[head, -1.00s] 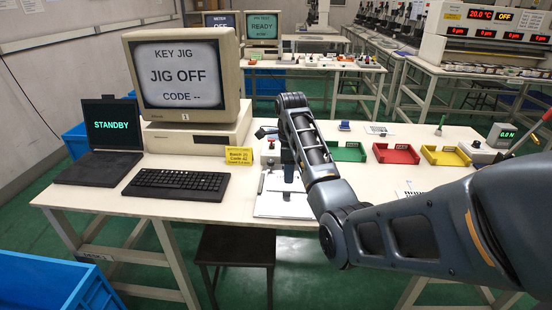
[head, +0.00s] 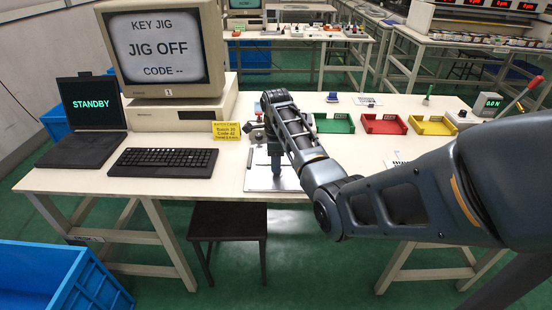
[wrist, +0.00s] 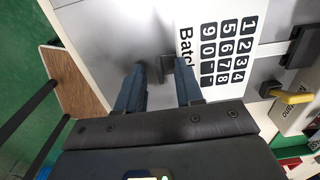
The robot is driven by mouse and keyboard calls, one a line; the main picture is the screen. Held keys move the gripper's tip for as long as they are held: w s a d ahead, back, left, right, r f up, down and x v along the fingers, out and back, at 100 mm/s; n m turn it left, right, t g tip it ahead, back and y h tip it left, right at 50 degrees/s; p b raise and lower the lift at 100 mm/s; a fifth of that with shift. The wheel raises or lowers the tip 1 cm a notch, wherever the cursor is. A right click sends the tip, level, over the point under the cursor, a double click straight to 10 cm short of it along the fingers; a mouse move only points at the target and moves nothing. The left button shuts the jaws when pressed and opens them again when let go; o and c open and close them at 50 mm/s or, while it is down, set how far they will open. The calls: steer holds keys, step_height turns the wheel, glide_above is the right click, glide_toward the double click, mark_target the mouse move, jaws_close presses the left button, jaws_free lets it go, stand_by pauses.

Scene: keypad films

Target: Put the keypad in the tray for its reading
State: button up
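The keypad (wrist: 228,52) is a white film with black number keys and the word "Batch". In the wrist view it lies on the grey jig plate (wrist: 95,35), just right of my fingertips. My gripper (wrist: 160,67) is open, its two fingers apart with a small dark block (wrist: 167,66) on the plate showing between their tips. I cannot tell whether they touch it. In the head view my gripper (head: 275,160) is low over the jig plate (head: 258,182), and my arm hides the keypad. Green (head: 334,123), red (head: 384,124) and yellow (head: 434,126) trays stand to the right.
The monitor (head: 165,48) reads "JIG OFF, CODE --". The laptop (head: 91,105) reads "STANDBY". A stool (head: 229,225) stands in front.

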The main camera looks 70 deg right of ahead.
jaws_close()
steer(key=shift+s+a+p, duration=0.25)
steer(key=shift+a+p, duration=0.35)
steer(key=shift+p, duration=0.15)
steer(key=shift+s+a+p, duration=0.25)
steer(key=shift+a+p, duration=0.35)
steer(key=shift+p, duration=0.1)
stand_by(0.3)
steer(key=p, duration=0.1)
steer(key=a+r+p, duration=0.1)
steer(key=p, duration=0.1)
steer(key=shift+s+a+r, duration=0.25)
steer(key=shift+s+r, duration=0.05)
steer(key=a+p, duration=0.1)
steer(key=a+r+p, duration=0.1)
steer(key=shift+s+r+p, duration=0.25)
steer(key=shift+s+p, duration=0.15)
steer(key=shift+a, duration=0.1)
